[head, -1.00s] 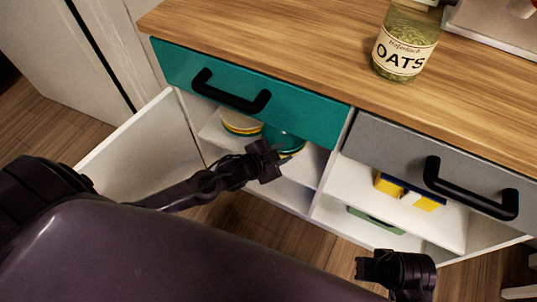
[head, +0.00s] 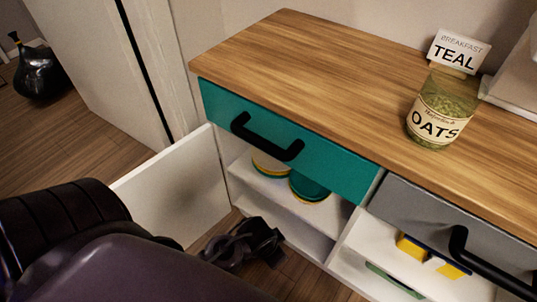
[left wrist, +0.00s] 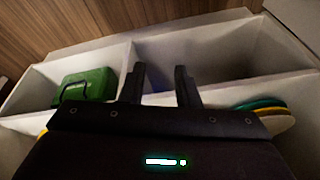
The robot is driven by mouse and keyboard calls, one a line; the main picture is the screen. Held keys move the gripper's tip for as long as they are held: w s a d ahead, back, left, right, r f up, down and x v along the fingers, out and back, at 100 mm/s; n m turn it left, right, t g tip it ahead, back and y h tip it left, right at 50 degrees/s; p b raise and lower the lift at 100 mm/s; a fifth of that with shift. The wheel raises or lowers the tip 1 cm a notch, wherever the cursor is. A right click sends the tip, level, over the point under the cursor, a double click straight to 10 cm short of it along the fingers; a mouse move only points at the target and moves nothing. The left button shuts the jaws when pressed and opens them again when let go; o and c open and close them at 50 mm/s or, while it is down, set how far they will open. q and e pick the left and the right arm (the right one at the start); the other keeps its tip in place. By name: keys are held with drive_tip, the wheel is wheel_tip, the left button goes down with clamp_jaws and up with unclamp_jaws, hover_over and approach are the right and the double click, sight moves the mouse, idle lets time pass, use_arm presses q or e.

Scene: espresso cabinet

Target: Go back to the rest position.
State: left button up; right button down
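My left gripper (head: 264,243) is low in front of the cabinet, below the teal drawer (head: 285,140) and just outside the open lower compartment. In the left wrist view the two fingers of the left gripper (left wrist: 159,76) stand apart with nothing between them, so it is open and empty. My right gripper is not in view.
A white cabinet door (head: 180,192) stands open at left. Plates (head: 308,187) sit on the shelf. An oats jar (head: 440,112) and a TEAL sign (head: 456,52) stand on the wooden top. A grey drawer (head: 445,220) is at right. A green box (left wrist: 86,86) shows in the wrist view.

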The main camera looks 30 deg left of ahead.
use_arm(q)
drive_tip(key=s+g, duration=0.2)
drive_tip(key=s, duration=0.1)
drive_tip(key=shift+s+d+n, duration=0.2)
drive_tip(key=shift+d+n, duration=0.2)
